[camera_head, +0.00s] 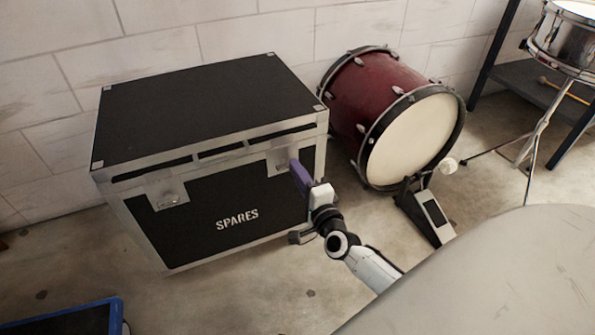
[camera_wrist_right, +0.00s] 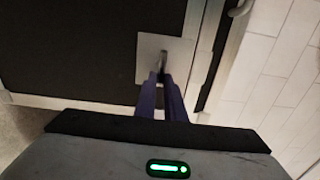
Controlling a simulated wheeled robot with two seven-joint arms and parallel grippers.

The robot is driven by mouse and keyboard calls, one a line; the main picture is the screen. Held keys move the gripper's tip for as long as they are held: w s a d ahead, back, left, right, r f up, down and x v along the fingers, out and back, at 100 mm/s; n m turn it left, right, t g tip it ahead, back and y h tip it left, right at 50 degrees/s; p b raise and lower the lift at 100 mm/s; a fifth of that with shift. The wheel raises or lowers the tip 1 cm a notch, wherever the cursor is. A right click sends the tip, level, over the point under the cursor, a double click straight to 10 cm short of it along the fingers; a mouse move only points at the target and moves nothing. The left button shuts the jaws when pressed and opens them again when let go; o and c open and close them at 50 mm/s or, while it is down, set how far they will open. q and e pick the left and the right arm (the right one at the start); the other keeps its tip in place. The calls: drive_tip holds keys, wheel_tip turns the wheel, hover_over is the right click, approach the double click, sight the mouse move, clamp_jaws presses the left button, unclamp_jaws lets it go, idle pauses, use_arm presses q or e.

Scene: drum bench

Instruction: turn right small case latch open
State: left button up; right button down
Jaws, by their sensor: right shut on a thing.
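The black case (camera_head: 222,205) with silver edges and the word SPARES stands on the floor by the wall, its lid closed. Its right latch (camera_head: 281,162) is a silver plate on the upper right of the front. My right gripper (camera_head: 297,170) reaches that latch with purple fingers. In the right wrist view the latch plate (camera_wrist_right: 168,58) shows behind the fingers (camera_wrist_right: 162,85), which are shut on the small latch tab at its middle. The tab is mostly hidden by the fingertips. The left latch (camera_head: 168,196) is apart from the gripper. My left gripper is not in view.
A red bass drum (camera_head: 375,100) stands right of the case, with a pedal (camera_head: 430,212) in front. A snare drum on a stand (camera_head: 565,45) is at the far right. A blue-edged object (camera_head: 75,320) lies at the lower left.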

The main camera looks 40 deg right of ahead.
drive_tip(key=shift+f, duration=0.1)
drive_tip(key=c, duration=1.8)
unclamp_jaws()
drive_tip(key=shift+c, duration=0.2)
